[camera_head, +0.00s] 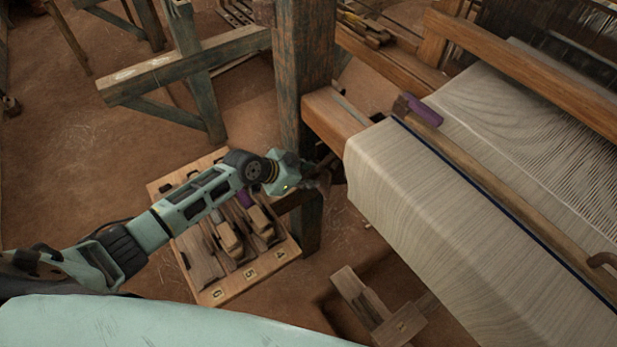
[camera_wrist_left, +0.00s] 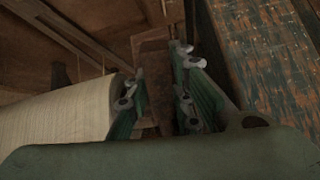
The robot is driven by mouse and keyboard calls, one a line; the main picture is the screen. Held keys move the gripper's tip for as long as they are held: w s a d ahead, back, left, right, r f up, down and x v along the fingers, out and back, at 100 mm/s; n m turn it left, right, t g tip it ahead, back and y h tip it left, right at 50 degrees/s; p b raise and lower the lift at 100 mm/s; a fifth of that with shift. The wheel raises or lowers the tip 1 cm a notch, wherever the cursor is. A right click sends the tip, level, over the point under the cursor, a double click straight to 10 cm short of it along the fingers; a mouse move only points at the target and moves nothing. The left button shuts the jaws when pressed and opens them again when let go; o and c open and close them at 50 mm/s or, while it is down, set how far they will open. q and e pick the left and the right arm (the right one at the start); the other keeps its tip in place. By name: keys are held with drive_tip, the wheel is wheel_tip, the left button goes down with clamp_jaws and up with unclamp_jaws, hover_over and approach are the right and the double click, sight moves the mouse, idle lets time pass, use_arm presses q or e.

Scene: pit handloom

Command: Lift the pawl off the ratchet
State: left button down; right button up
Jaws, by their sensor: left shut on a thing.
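My left gripper (camera_head: 324,177) reaches in beside the worn blue-brown post, at the near left end of the cloth-wound beam (camera_head: 400,160). In the left wrist view its green fingers (camera_wrist_left: 160,95) stand on both sides of a dark, narrow piece, which seems to be the pawl (camera_wrist_left: 151,62). The gripper is shut on it. The piece is dim, and I cannot tell whether it touches the ratchet. The ratchet is not clearly visible; the beam end is dark and partly hidden by the gripper. My right gripper is in neither view.
The post (camera_head: 303,80) stands close to my left gripper; it also fills the right of the wrist view (camera_wrist_left: 265,60). A numbered board (camera_head: 205,295) with wooden pieces lies below my arm. A purple-handled tool (camera_head: 422,110) lies by the cloth. A wooden pedal-like piece (camera_head: 365,300) is at the bottom.

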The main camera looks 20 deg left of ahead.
use_arm(q)
drive_tip(key=shift+s+a+r+g+y+p, duration=0.15)
drive_tip(key=shift+r+p, duration=0.2)
drive_tip(key=shift+p, duration=0.2)
drive_tip(key=shift+s+a+r+g+y+p, duration=0.1)
drive_tip(key=shift+r+g+y+p, duration=0.05)
drive_tip(key=shift+r+p, duration=0.3)
drive_tip(key=shift+f, duration=0.25)
drive_tip(key=c, duration=1.5)
unclamp_jaws()
drive_tip(key=shift+s, duration=0.1)
drive_tip(key=v, duration=1.2)
drive_tip(key=shift+r, duration=0.1)
